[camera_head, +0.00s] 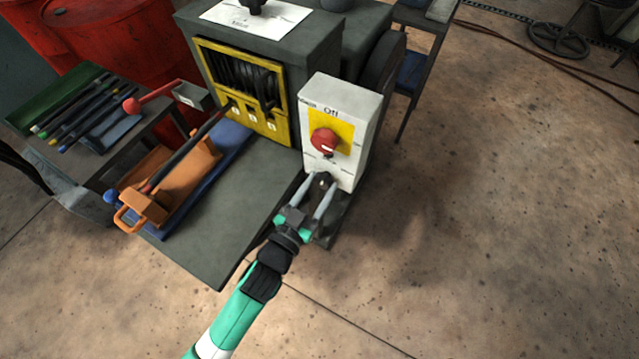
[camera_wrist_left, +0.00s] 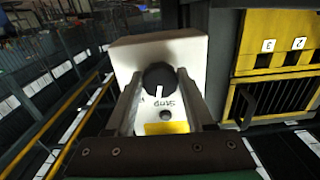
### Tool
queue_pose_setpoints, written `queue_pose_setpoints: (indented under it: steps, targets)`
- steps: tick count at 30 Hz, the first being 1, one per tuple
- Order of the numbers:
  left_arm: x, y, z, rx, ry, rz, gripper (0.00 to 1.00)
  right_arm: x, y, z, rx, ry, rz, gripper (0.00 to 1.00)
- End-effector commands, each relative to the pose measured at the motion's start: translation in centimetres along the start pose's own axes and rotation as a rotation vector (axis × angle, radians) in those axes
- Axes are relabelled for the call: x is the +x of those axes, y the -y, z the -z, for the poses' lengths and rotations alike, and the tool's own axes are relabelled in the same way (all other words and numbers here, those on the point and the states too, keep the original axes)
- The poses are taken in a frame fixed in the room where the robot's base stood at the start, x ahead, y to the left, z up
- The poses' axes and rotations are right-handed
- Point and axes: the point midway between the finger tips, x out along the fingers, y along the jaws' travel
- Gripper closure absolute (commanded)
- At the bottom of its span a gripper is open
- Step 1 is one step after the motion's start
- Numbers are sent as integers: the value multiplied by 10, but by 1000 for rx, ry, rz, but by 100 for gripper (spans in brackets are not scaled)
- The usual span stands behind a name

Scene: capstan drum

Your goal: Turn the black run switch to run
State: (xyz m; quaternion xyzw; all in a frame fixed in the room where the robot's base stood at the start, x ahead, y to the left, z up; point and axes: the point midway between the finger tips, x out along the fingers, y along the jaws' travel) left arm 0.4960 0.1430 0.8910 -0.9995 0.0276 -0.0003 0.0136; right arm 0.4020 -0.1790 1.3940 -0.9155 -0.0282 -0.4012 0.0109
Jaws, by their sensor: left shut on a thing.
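The black run switch (camera_wrist_left: 160,76) is a round knob on the front of a white control box (camera_head: 353,110). In the left wrist view its white pointer line points down the picture, close to the word "Stop". My left gripper (camera_head: 319,183) reaches up to the lower front of the box. Its two fingers are shut on the switch, one on each side, as the left wrist view also shows. In the head view the fingers hide most of the switch. My right gripper is not in view.
Above the switch, a red knob (camera_head: 323,141) sits on a yellow plate marked "Off". A yellow-framed panel (camera_head: 284,133) stands to the left. An orange tray (camera_head: 190,172) lies on the grey bench (camera_head: 222,238).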

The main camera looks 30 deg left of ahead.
Motion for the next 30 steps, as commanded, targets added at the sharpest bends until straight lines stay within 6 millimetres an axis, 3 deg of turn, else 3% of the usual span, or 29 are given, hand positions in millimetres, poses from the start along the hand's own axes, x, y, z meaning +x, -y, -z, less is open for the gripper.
queue_pose_setpoints:
  steps: [15,30]
  targets:
    - [0,2,2,444,-1,0,100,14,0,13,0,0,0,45]
    - [0,2,2,632,-2,1,100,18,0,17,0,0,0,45]
